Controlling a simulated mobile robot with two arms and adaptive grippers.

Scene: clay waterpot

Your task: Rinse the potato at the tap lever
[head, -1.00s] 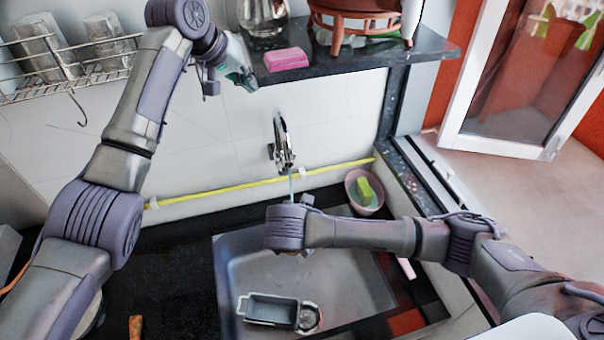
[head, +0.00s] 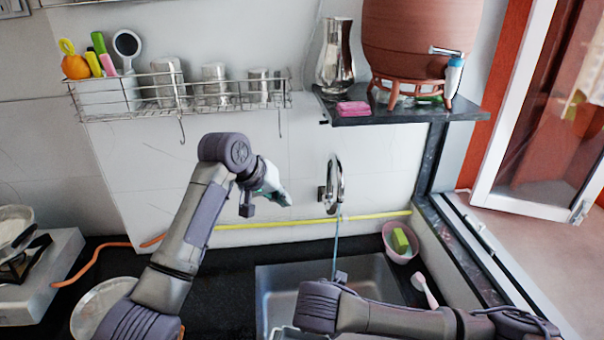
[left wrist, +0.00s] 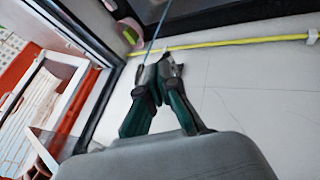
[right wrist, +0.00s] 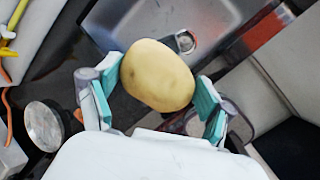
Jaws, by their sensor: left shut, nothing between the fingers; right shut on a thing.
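The chrome tap (head: 335,185) is on the tiled wall above the sink (head: 279,290). A thin bluish stream (head: 337,235) runs down from it, behind my right wrist. My left gripper (head: 284,198) is shut and empty, a little left of the tap and apart from it; its closed fingers also show in the left wrist view (left wrist: 160,68). My right gripper (right wrist: 155,88) is shut on the pale yellow potato (right wrist: 158,75), with one finger on each side, over the sink. In the head view my right arm hides the potato, so I cannot tell whether the stream touches it.
A wire rack (head: 185,95) hangs on the left. A pink bowl (head: 390,250) with a green sponge (head: 400,240) stands right of the stream.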

